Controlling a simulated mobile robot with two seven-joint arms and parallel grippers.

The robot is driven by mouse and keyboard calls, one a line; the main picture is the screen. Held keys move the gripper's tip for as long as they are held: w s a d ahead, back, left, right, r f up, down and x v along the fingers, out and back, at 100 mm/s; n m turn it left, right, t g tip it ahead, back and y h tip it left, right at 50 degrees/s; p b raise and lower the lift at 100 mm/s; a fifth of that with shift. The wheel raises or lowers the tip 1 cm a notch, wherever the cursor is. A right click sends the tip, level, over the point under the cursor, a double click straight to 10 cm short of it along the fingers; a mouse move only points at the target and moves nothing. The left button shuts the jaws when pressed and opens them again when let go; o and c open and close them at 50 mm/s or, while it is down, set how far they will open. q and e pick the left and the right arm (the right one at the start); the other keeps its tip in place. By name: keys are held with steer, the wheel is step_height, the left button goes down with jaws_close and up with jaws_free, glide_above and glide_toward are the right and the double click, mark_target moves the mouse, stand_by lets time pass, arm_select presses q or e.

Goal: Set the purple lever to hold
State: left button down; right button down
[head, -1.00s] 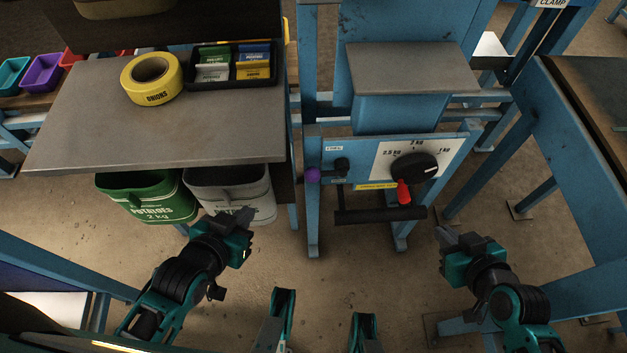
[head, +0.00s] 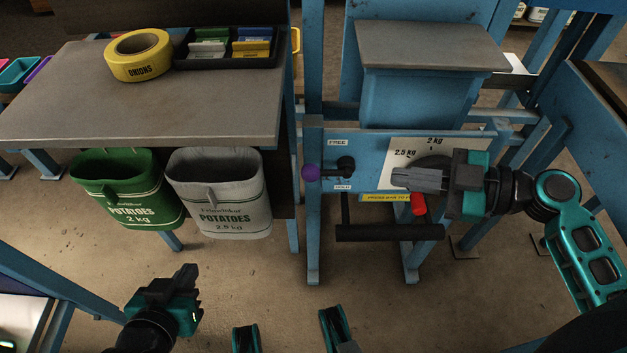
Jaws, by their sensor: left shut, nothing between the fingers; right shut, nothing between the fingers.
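The purple lever knob (head: 311,173) sits at the left end of a short dark arm on the blue front panel (head: 366,150). The lever points left, level, between a FREE label (head: 338,142) above and a HOLD label (head: 342,187) below. My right gripper (head: 394,180) is shut and empty, pointing left in front of the dial, a little to the right of the lever's pivot and apart from the knob. It hides much of the dial. My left gripper (head: 190,270) is shut and empty, low over the floor below the sacks.
A red handle (head: 418,205) and a black bar (head: 390,232) are below the dial. Green (head: 128,190) and grey (head: 219,193) potato sacks hang at the table (head: 140,100), which bears a yellow tape roll (head: 137,56) and a black tray (head: 226,61). Floor in front is clear.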

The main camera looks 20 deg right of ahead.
steer(key=shift+a+r+n+y, duration=0.15)
steer(key=shift+r+n+y, duration=0.1)
steer(key=shift+n+y, duration=0.05)
steer(key=shift+w+a, duration=0.1)
glide_above(332, 173)
steer(key=s, duration=0.4)
step_height(332, 173, down, 2)
steer(key=f, duration=0.1)
steer(key=w+f, duration=0.1)
steer(key=w+f+b, duration=0.1)
steer(key=shift+a, duration=0.3)
steer(key=shift+f, duration=0.1)
